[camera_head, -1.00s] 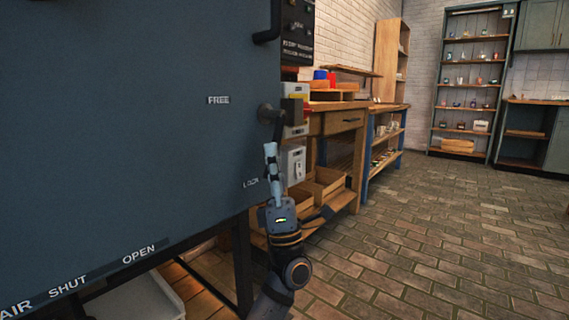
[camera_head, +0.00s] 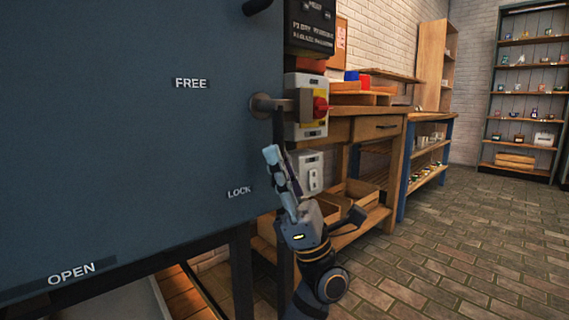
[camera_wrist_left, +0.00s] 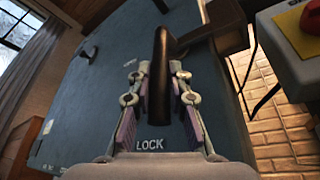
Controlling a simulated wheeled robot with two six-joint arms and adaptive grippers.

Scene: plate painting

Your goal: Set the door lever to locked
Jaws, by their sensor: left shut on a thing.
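The dark door lever (camera_head: 279,131) hangs down from its round pivot on the blue-grey door (camera_head: 130,130). A white FREE label (camera_head: 190,84) is above and left of the pivot; a LOCK label (camera_head: 239,192) is lower. My left gripper (camera_head: 277,160) reaches up from below at the lever's lower part. In the left wrist view, the lever (camera_wrist_left: 159,85) stands between the two fingers of my left gripper (camera_wrist_left: 158,88), which is shut on it. Its lower end points towards the LOCK lettering (camera_wrist_left: 149,145). My right gripper is in no view.
A grey switch box with a red knob (camera_head: 320,107) is close to the right of the lever. A wooden workbench (camera_head: 375,112) and shelves stand behind. An OPEN label (camera_head: 72,273) is on the lower door edge. The brick floor at right is clear.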

